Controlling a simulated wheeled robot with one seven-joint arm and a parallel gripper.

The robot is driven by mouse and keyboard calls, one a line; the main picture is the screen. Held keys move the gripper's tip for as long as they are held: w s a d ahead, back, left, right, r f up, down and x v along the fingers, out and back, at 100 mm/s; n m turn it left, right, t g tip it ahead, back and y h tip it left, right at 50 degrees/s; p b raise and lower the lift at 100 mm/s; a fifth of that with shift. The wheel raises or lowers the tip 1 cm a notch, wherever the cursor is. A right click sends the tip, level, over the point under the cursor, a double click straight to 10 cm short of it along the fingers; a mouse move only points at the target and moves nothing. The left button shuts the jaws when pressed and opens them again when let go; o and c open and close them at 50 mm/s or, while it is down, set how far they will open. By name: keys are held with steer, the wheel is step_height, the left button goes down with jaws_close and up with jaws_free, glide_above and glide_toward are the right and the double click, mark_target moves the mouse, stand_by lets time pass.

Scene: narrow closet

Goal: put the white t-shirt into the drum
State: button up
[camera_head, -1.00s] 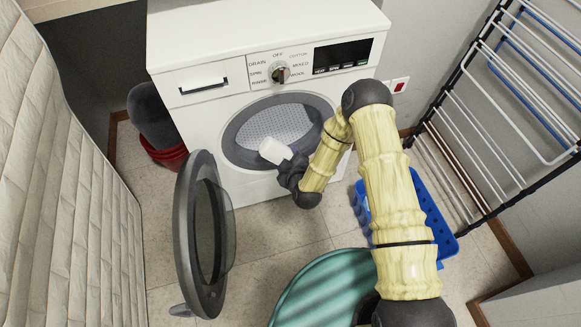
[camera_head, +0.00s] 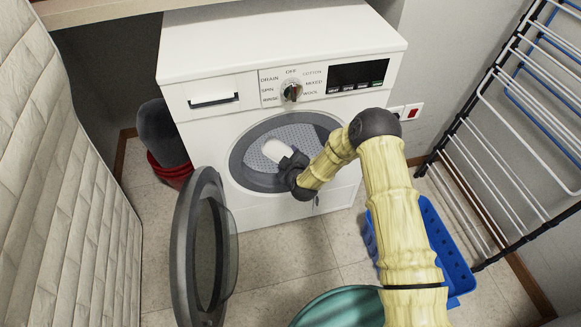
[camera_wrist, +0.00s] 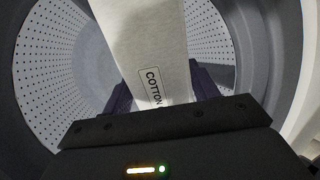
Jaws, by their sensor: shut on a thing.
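The white t-shirt (camera_wrist: 150,45), a pale folded bundle with a "COTTON" label, is held in my gripper (camera_wrist: 160,95). In the head view the t-shirt (camera_head: 275,149) is at the mouth of the washer's drum (camera_head: 298,133), with my gripper (camera_head: 284,159) shut on its near end. In the wrist view the perforated drum wall (camera_wrist: 60,75) surrounds the t-shirt. How deep the t-shirt reaches is hard to tell. The gripper's fingers are partly hidden behind its dark body.
The washer's round door (camera_head: 205,245) stands open at the left. A blue basket (camera_head: 445,250) and a drying rack (camera_head: 500,140) are at the right. A red bucket (camera_head: 170,172) stands left of the washer. A teal tub (camera_head: 340,308) sits in front, with bare floor between.

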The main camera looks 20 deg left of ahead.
steer(key=w+a+f+b, duration=0.2)
steer(key=w+a+b, duration=0.4)
steer(key=w, duration=0.3)
steer(key=shift+w+b, duration=0.3)
steer(key=o, duration=1.2)
steer(key=shift+c, duration=0.2)
steer(key=s+d+r+p, duration=0.1)
steer(key=s+d+p, duration=0.4)
steer(key=s, duration=0.3)
steer(key=s+d+r+p, duration=0.2)
steer(key=s+d+p, duration=0.3)
steer(key=s, duration=0.4)
steer(key=shift+d+p, duration=0.3)
steer(key=shift+p, duration=0.6)
